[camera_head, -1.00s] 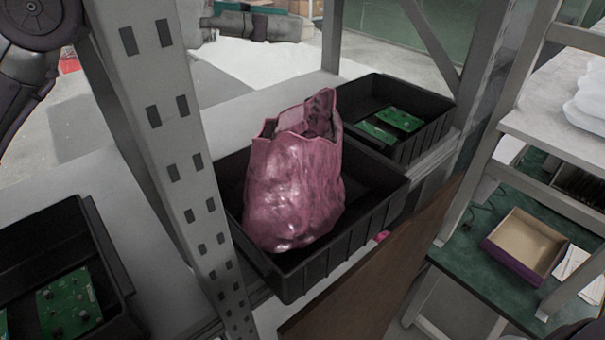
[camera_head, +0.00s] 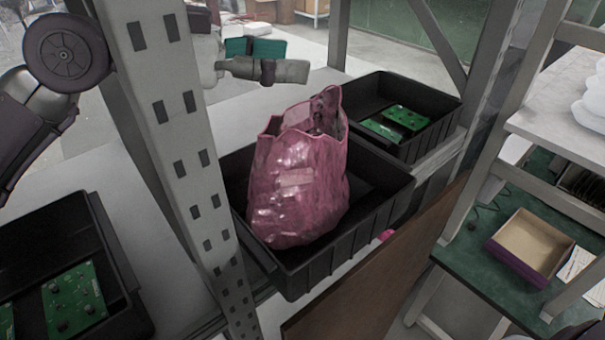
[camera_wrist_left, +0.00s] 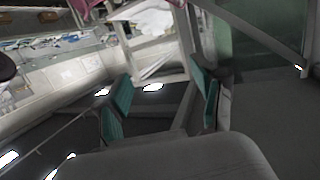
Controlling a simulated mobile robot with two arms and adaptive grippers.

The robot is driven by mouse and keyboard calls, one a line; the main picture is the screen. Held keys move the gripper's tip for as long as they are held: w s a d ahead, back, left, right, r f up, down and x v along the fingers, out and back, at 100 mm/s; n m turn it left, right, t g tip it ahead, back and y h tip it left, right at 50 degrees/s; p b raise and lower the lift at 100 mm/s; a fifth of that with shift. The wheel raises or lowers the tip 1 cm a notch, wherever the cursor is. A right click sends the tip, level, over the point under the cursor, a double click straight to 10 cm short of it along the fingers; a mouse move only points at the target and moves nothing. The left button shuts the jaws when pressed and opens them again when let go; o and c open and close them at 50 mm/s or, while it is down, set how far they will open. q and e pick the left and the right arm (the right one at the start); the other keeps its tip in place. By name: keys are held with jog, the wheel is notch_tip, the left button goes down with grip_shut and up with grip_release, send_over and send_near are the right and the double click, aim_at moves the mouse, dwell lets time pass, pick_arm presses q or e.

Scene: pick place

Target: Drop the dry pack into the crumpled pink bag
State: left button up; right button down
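The crumpled pink bag (camera_head: 297,190) stands upright in a black bin (camera_head: 370,230) in the head view, its jagged mouth open upward. My left gripper (camera_head: 283,60) is behind and above the bag, apart from it. In the left wrist view the teal-padded fingers of the left gripper (camera_wrist_left: 160,100) are spread with nothing between them. I cannot make out the dry pack in either view, and the inside of the bag is mostly hidden. My right gripper is not in view.
A grey perforated post (camera_head: 180,150) stands left of the bag. Black bins with green circuit boards stand behind right (camera_head: 405,118) and at lower left (camera_head: 75,300). A rack on the right holds white items (camera_head: 590,100) and an open box (camera_head: 528,247).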

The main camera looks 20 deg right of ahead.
pick_arm(q)
jog(key=shift+r, duration=0.1)
notch_tip(320, 180, up, 10)
dwell(0.6)
